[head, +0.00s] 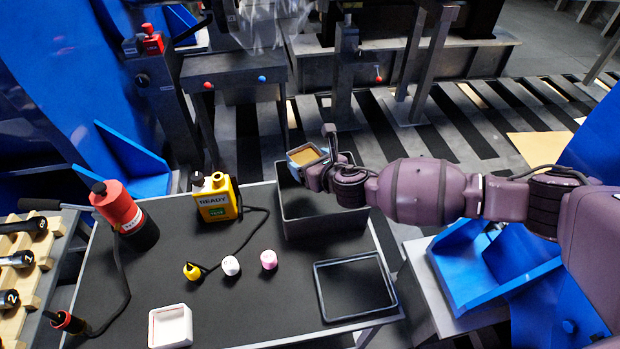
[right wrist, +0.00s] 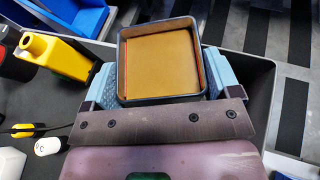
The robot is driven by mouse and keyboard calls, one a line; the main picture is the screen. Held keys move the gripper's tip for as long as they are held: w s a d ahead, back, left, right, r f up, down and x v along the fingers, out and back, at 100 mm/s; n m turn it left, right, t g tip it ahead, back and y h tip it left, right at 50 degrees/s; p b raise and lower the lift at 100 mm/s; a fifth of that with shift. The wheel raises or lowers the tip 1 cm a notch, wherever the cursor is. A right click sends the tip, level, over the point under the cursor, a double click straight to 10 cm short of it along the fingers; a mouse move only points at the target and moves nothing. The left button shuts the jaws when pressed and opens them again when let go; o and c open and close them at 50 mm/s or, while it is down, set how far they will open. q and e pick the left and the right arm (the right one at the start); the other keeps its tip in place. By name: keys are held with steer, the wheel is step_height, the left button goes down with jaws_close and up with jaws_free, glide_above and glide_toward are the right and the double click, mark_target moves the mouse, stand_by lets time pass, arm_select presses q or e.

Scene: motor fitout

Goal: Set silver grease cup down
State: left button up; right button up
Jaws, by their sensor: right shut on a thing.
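The silver grease cup (head: 303,156) is a small square cup with a grey rim and a tan filling. My right gripper (head: 312,166) is shut on it and holds it over the grey bin (head: 291,210) at the back right of the table. In the right wrist view the cup (right wrist: 160,62) sits level between the two light blue fingers (right wrist: 158,82), one on each side. The cup's underside is hidden, so I cannot tell its height over the bin floor. My left gripper is not in view.
On the dark table (head: 240,312) stand a yellow READY bottle (head: 213,200), a red and black canister (head: 122,212), a white square dish (head: 170,326) and small yellow, white and pink pieces (head: 268,260). A black-rimmed square tray (head: 322,290) lies at the front right. The table's middle front is clear.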

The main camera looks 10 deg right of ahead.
arm_select(q)
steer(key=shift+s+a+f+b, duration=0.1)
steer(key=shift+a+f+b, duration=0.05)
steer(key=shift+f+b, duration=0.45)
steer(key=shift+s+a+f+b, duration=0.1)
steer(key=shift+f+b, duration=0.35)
steer(key=shift+b, duration=0.1)
arm_select(e)
step_height(320, 180, down, 6)
steer(key=shift+r, duration=0.2)
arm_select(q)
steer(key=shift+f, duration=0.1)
arm_select(e)
steer(key=shift+f, duration=0.15)
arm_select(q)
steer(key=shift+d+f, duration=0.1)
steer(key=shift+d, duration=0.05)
arm_select(e)
steer(key=shift+f, duration=0.35)
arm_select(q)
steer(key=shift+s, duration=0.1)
arm_select(e)
steer(key=shift+f, duration=0.2)
